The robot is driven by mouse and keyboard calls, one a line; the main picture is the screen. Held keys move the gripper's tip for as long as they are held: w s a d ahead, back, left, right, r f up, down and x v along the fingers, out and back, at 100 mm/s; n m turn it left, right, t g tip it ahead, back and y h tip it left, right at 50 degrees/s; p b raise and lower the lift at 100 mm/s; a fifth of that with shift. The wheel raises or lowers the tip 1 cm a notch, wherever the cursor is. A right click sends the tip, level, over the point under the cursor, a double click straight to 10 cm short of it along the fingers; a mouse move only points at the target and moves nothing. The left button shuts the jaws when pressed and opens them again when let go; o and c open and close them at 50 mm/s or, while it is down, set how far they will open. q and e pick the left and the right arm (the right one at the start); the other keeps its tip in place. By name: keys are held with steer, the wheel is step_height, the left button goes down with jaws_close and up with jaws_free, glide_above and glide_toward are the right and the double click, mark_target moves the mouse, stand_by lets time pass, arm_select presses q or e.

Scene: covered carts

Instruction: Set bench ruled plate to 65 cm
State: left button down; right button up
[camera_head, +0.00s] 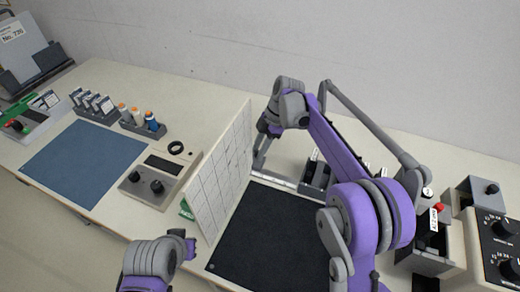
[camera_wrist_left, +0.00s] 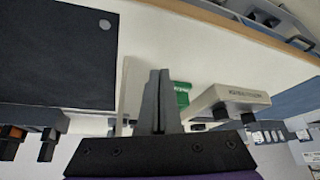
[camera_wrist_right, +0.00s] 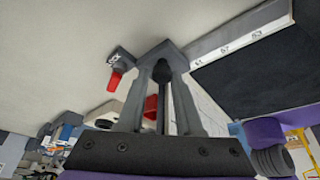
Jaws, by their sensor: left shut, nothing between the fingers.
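The ruled plate (camera_head: 222,170), white with grid lines, stands upright across the bench at the left edge of a black mat (camera_head: 270,240). A pale rail (camera_head: 275,181) runs along the mat's back edge. In the right wrist view the rail (camera_wrist_right: 238,42) shows the marks 61, 57 and 53. My right gripper (camera_head: 258,163) is at the plate's back end by the rail. Its fingers (camera_wrist_right: 165,70) stand apart around a dark knob (camera_wrist_right: 161,84); whether they grip it is unclear. The plate's reading is hidden. My left gripper (camera_head: 190,246) is shut and empty, in front of the plate.
A grey box with two knobs (camera_head: 150,185) and a blue mat (camera_head: 83,160) lie left of the plate. Dark boxes (camera_head: 318,172) stand behind the black mat, and a control box (camera_head: 497,245) at the right.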

arm_select(q)
steer(key=shift+w+a, duration=0.1)
steer(key=shift+a, duration=0.05)
arm_select(e)
steer(key=o, duration=0.4)
steer(key=shift+a, duration=0.25)
steer(key=shift+c, duration=0.2)
steer(key=shift+d, duration=0.1)
steer(key=shift+d+r, duration=0.15)
steer(key=shift+r, duration=0.05)
arm_select(q)
steer(key=shift+w+r+p, duration=0.25)
steer(key=shift+r+p, duration=0.2)
steer(key=shift+r, duration=0.25)
arm_select(e)
steer(key=v, duration=1)
steer(key=shift+r, duration=0.2)
